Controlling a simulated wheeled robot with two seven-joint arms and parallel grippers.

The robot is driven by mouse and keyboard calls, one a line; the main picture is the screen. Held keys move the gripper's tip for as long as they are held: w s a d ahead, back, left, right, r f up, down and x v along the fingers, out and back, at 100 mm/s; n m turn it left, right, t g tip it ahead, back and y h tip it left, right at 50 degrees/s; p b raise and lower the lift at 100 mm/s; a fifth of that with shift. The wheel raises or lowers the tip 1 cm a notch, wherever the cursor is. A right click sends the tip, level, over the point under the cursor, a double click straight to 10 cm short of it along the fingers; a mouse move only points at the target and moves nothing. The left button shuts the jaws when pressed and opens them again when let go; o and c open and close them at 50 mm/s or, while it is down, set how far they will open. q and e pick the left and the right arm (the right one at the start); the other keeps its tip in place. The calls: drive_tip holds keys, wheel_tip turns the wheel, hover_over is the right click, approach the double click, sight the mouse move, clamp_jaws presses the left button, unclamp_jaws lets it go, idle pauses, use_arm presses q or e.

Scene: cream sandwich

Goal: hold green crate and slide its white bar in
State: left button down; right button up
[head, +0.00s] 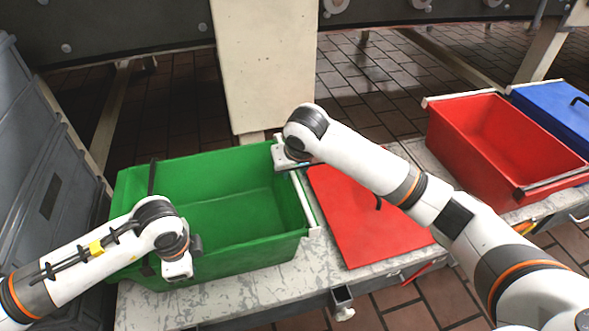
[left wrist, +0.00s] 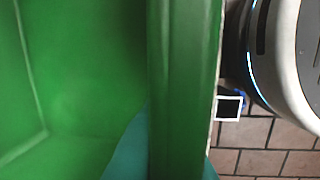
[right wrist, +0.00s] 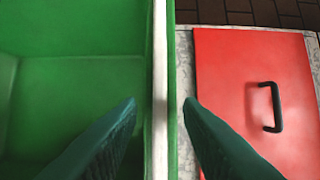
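The green crate (head: 235,262) stands open and empty on the worn table. Its white bar (head: 305,203) lies along the right rim; in the right wrist view the bar (right wrist: 160,90) runs lengthwise along that rim. My left gripper (head: 185,258) is at the front wall of the crate. In the left wrist view its fingers (left wrist: 178,140) are closed on both sides of the wall (left wrist: 185,60). My right gripper (head: 290,162) is over the right rim near its back end. Its fingers (right wrist: 160,99) straddle the bar, with a gap visible on each side.
A red lid (head: 365,225) with a black handle (right wrist: 272,107) lies flat right of the crate. A red crate (head: 500,140) and a blue lidded box (head: 555,115) stand farther right. A cream post (head: 265,65) rises behind the table. A grey panel (head: 45,170) is at left.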

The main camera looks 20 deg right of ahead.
drive_tip(key=shift+f, duration=0.15)
drive_tip(key=shift+c, duration=0.2)
clamp_jaws()
drive_tip(key=a, duration=0.8)
drive_tip(key=shift+a, duration=0.3)
drive_tip(key=shift+o, duration=0.2)
unclamp_jaws()
